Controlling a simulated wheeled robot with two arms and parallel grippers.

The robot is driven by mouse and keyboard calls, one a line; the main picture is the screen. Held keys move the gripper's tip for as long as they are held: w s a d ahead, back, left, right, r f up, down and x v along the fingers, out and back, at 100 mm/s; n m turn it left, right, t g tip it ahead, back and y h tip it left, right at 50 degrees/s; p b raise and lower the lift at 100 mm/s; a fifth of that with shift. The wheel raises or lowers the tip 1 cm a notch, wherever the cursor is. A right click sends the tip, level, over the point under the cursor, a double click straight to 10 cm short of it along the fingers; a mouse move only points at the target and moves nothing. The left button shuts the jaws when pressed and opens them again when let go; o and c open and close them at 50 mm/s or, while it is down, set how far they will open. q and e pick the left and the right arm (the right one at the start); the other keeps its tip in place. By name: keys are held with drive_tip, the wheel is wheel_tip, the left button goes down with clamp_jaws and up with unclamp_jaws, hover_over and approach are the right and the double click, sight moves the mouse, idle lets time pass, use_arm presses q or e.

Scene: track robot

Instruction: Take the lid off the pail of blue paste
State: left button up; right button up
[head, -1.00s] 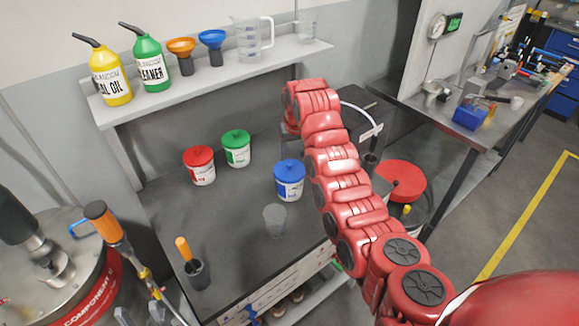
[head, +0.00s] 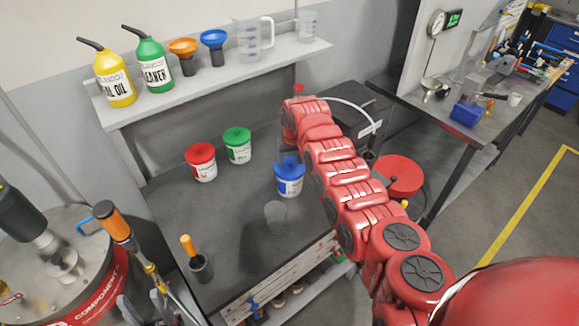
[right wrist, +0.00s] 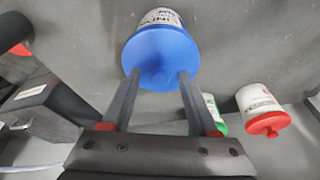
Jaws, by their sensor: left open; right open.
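The pail of blue paste (head: 290,186) stands on the dark bench in the head view, with its blue lid (right wrist: 155,50) on. The lid has a small knob in the middle. My right gripper (right wrist: 159,75) is open, its two fingers reaching over the lid, one on each side of the knob. I cannot tell whether they touch it. In the head view my red right arm comes in from the right, and its end hides part of the lid. My left gripper (head: 145,306) shows partly at the bottom edge, open and empty, away from the pail.
A red-lidded pail (head: 201,164) and a green-lidded pail (head: 237,146) stand on the bench to the left. A clear cup (head: 276,216) stands in front of the blue pail. A holder with an orange-handled tool (head: 201,269) is nearer. A shelf (head: 215,82) runs above the bench.

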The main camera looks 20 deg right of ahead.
drive_tip(key=c, duration=0.9)
clamp_jaws()
drive_tip(key=shift+r, duration=0.1)
